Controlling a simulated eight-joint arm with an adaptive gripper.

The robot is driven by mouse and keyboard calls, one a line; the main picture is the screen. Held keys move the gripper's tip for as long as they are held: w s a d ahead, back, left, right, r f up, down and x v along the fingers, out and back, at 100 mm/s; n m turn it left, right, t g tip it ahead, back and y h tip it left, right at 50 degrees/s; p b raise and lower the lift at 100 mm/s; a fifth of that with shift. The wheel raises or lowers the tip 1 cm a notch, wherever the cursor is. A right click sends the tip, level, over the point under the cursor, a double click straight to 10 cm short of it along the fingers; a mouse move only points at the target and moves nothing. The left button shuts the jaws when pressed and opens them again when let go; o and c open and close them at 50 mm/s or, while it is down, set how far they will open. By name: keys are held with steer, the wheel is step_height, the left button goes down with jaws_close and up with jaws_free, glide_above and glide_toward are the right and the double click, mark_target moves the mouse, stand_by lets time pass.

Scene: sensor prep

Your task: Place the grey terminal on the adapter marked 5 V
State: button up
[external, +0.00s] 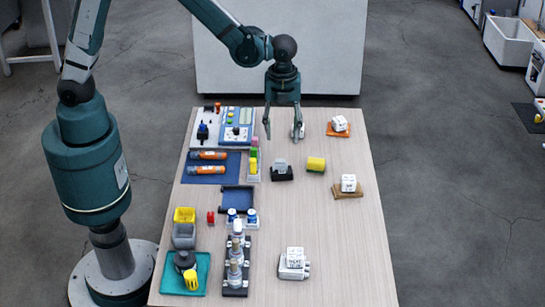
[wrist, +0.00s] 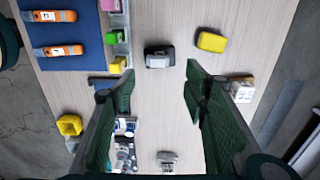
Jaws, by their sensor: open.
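A small grey block, which looks like the grey terminal (external: 281,163), stands in a black base (external: 283,175) near the table's middle. In the wrist view the grey terminal (wrist: 158,50) shows ahead of the fingers. White box-like adapters stand on the right side: one on an orange mat (external: 340,123), one on a brown mat (external: 348,182), and a larger white unit (external: 293,262) at the front. Their markings are too small to read, so I cannot tell which says 5 V. My gripper (external: 283,132) is open and empty, above the table behind the terminal.
A yellow block (external: 316,164) lies just right of the black base. Left are orange cylinders (external: 208,155) on a blue mat, a small rack of coloured blocks (external: 253,165) and a blue tray (external: 237,197).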

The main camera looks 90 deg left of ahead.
steer(key=shift+r, duration=0.15)
steer(key=s+a+r+n+t, duration=0.25)
steer(key=s+r+n, duration=0.65)
steer(key=s+r, duration=0.55)
steer(key=s+r+n+t, duration=0.4)
steer(key=s+r+n, duration=0.2)
steer(key=s+n, duration=0.3)
steer(key=shift+s+a+t, duration=0.35)
steer(key=shift+s+a, duration=0.1)
steer(key=shift+s, duration=1.9)
